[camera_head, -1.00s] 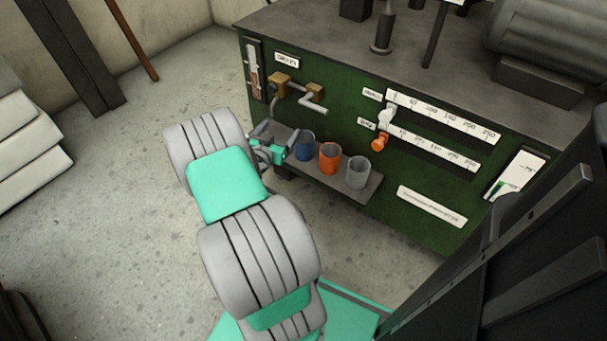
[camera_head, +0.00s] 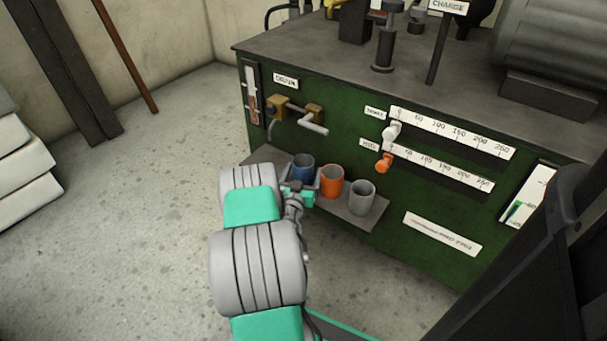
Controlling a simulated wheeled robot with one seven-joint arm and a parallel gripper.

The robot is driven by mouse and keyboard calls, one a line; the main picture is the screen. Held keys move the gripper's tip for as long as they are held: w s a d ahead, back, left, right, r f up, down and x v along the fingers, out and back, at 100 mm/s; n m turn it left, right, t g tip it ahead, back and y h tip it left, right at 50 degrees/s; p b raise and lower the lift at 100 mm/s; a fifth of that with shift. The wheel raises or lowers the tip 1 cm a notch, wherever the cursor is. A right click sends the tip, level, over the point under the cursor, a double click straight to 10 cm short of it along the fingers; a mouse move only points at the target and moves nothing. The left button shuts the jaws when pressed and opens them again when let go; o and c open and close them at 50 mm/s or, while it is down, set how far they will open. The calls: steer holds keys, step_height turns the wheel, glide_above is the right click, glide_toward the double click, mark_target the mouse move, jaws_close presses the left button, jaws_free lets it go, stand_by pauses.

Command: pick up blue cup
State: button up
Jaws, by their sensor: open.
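The blue cup (camera_head: 303,165) stands upright at the left of a row of three cups on a small grey shelf at the front of the green machine. My gripper (camera_head: 303,184) is at the blue cup, in front of it, with its fingers open. The gripper hides the lower part of the cup. I cannot tell whether a finger touches it.
An orange cup (camera_head: 331,182) stands just right of the blue cup, close to the gripper. A grey cup (camera_head: 361,197) is farther right on the shelf (camera_head: 357,221). A brass valve with a pipe (camera_head: 295,112) juts from the green machine (camera_head: 345,140) above the cups.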

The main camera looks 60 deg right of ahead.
steer(key=c, duration=1.6)
steer(key=shift+o, duration=0.2)
